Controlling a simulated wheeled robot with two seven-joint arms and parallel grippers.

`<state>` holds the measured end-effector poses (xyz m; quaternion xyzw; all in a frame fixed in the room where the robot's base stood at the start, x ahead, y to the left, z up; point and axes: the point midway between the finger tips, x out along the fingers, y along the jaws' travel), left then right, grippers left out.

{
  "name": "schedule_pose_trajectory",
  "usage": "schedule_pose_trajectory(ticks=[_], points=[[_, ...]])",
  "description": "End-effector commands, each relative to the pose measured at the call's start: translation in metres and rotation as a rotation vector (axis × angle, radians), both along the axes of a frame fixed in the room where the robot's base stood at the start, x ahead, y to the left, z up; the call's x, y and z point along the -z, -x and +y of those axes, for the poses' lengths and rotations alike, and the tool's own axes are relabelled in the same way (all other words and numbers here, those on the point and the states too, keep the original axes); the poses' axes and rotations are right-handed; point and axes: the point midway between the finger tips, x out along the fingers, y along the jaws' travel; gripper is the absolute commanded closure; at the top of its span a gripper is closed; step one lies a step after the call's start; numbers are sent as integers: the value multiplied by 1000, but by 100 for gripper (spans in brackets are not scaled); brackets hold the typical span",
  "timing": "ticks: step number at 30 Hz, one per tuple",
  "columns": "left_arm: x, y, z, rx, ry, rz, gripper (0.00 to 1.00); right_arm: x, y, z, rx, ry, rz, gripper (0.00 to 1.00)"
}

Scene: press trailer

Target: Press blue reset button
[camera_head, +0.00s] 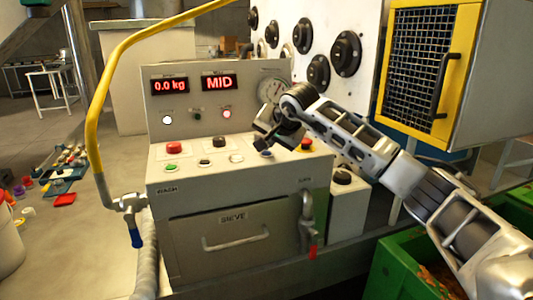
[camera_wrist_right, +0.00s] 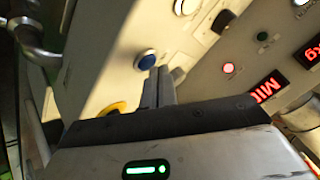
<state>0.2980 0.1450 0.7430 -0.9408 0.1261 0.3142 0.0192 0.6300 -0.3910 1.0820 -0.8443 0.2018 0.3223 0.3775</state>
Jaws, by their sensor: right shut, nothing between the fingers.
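The blue button (camera_wrist_right: 147,60) has a pale rim and sits on the light sloped panel in the right wrist view. My right gripper (camera_wrist_right: 160,76) is shut and empty. Its fingertips show just beside the blue button in that view; I cannot tell whether they touch it. In the head view my right gripper (camera_head: 263,144) is over the right half of the control panel (camera_head: 200,160) and mostly hides the blue button. My left gripper is not in view.
On the panel are a red button (camera_head: 173,147), a green button (camera_head: 171,167), a black knob (camera_head: 219,142), a white button (camera_head: 236,158) and a red mushroom button (camera_head: 306,144) on yellow. Displays read 0.0 kg and MID. A yellow pipe (camera_head: 95,120) rises at left.

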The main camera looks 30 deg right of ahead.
Motion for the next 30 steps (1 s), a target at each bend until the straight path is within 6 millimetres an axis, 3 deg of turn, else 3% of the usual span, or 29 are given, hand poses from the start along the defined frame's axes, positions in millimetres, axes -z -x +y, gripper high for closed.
schedule_pose_trajectory(ticks=[30], points=[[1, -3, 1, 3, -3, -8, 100, 9, 0, 0, 1, 0, 4, 100]])
